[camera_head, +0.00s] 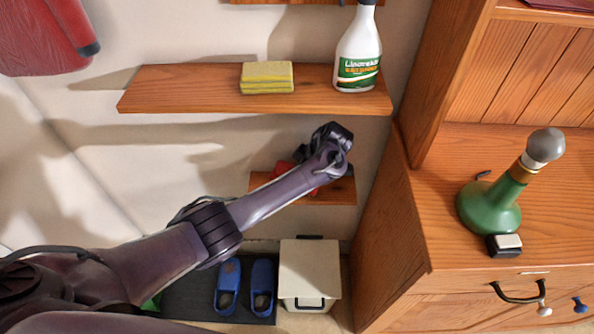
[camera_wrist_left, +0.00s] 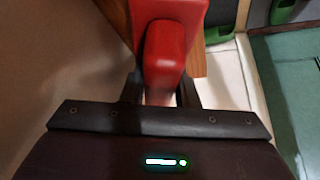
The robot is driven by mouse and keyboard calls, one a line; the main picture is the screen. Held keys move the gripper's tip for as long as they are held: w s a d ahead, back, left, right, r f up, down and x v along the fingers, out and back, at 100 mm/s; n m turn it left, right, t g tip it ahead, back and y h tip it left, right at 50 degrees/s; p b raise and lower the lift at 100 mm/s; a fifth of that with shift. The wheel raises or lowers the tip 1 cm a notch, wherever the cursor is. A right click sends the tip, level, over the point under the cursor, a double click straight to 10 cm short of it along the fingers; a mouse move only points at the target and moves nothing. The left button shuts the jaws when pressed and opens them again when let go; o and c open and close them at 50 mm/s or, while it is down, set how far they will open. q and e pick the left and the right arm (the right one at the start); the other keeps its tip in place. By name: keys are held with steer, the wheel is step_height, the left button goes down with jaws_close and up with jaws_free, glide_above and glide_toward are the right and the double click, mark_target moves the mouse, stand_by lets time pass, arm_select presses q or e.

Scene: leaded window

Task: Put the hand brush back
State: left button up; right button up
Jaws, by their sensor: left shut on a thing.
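The hand brush (camera_wrist_left: 166,50) is red and shows in the left wrist view, its handle between the two fingers of my left gripper (camera_wrist_left: 162,92). The gripper is shut on it. In the head view, part of a red thing (camera_head: 283,168), which looks like the same brush, shows behind my left arm at the small lower wooden shelf (camera_head: 338,191). My arm hides most of it and the fingers there. I cannot tell whether the brush touches the shelf. My right gripper is not in view.
The upper shelf (camera_head: 190,92) holds a yellow sponge (camera_head: 266,78) and a white spray bottle (camera_head: 358,55). A wooden cabinet (camera_head: 390,240) stands close on the right, with a green bottle (camera_head: 487,208) on top. A white bin (camera_head: 309,268) and blue slippers (camera_head: 228,285) are below.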

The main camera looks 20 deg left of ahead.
arm_select(q)
steer(key=shift+f, duration=0.45)
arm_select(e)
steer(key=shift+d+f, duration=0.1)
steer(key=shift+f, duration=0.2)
arm_select(q)
steer(key=o, duration=1)
steer(key=shift+r, duration=0.1)
steer(key=v, duration=0.7)
steer(key=shift+p, duration=0.35)
steer(key=shift+d+r, duration=0.2)
steer(key=shift+r, duration=0.1)
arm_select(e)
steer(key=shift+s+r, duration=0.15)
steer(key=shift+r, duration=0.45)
arm_select(q)
steer(key=shift+s+f, duration=0.1)
steer(key=shift+s, duration=0.05)
